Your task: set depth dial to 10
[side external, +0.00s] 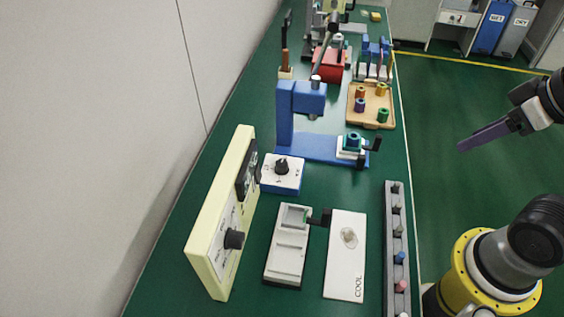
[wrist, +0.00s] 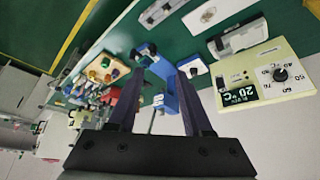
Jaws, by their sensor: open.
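A small white-topped box with blue sides (side external: 282,175) stands on the bench and carries a black dial knob (side external: 282,167); its scale is too small to read. It also shows in the wrist view (wrist: 191,67), partly hidden behind my finger. I cannot confirm from a label that it is the depth dial. A cream panel (side external: 222,215) beside it has another black knob (side external: 234,239); in the wrist view, that panel (wrist: 245,86) has a display reading 20 °C. My gripper (side external: 463,146) is open and empty, out over the floor right of the bench, far from both knobs.
A blue press (side external: 315,147) stands just behind the dial box. A white tray (side external: 288,245), a COOL plate (side external: 345,270) and a grey rail with several coloured knobs (side external: 396,240) lie in front. A wooden tray (side external: 359,113) holds coloured pieces.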

